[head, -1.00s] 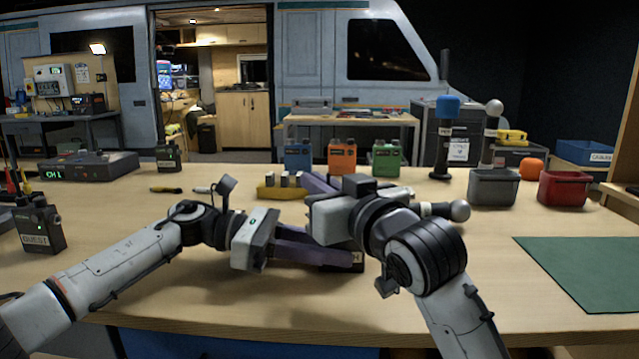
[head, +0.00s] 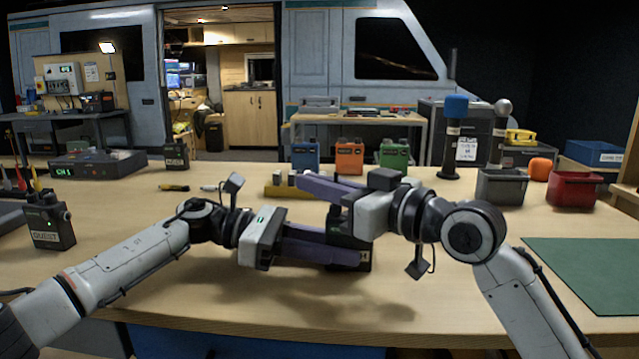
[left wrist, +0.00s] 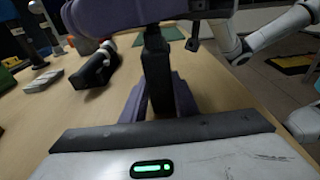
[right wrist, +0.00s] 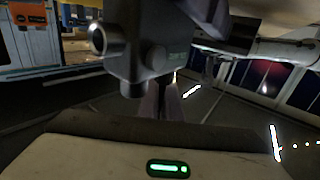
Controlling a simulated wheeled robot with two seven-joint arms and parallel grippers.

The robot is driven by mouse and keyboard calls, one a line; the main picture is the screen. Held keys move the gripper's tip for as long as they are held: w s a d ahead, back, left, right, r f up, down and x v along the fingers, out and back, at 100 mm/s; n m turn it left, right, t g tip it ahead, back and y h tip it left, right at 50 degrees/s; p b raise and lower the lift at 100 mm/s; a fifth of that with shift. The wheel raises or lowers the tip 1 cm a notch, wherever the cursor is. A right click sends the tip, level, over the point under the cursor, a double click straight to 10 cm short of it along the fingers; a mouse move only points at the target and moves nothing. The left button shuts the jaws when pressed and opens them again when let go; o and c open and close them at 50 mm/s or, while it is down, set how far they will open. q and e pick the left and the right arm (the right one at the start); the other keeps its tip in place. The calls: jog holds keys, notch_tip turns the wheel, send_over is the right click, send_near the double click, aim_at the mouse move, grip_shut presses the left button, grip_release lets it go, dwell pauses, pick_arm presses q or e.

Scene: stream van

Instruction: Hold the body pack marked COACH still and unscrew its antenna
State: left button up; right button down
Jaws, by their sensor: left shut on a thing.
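The black body pack (head: 364,257) stands near the middle of the table. Only the last letter of its label, an H, shows beside my fingers. My left gripper (head: 345,256) is shut on it from the left; the left wrist view shows the dark pack (left wrist: 157,75) upright between the two purple fingers. My right gripper (head: 308,183) is just above the pack, its purple fingers pointing left across its top. In the right wrist view these fingers (right wrist: 160,100) look close together behind a grey knobbed body. The antenna is hidden, and I cannot tell whether the right fingers touch it.
A pack labelled GUEST (head: 48,222) stands at the left. Blue (head: 305,157), orange (head: 349,158) and green (head: 394,155) packs stand behind. A yellow holder (head: 285,190) is behind my grippers. Grey (head: 501,187) and red (head: 574,190) bins and a green mat (head: 590,270) are at right.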

jog(key=shift+s+a+n+g+y, duration=0.15)
jog(key=shift+n+g+y, duration=0.25)
jog(key=shift+g, duration=0.2)
jog(key=shift+s+a+n+g+y, duration=0.15)
jog(key=shift+n+g+y, duration=0.15)
jog(key=shift+n+g, duration=0.25)
jog(key=shift+d, duration=0.1)
jog(key=n+g+y, duration=0.1)
jog(key=n+g, duration=0.1)
jog(key=g, duration=0.1)
jog(key=s+n+g+y, duration=0.1)
jog(key=n+g, duration=0.1)
jog(key=g, duration=0.1)
jog(key=shift+s+a, duration=0.15)
jog(key=shift+a, duration=0.05)
jog(key=n+g, duration=0.2)
jog(key=g, duration=0.1)
jog(key=s+n+g, duration=0.1)
jog(key=n+g, duration=0.1)
jog(key=g, duration=0.1)
jog(key=shift+s, duration=0.15)
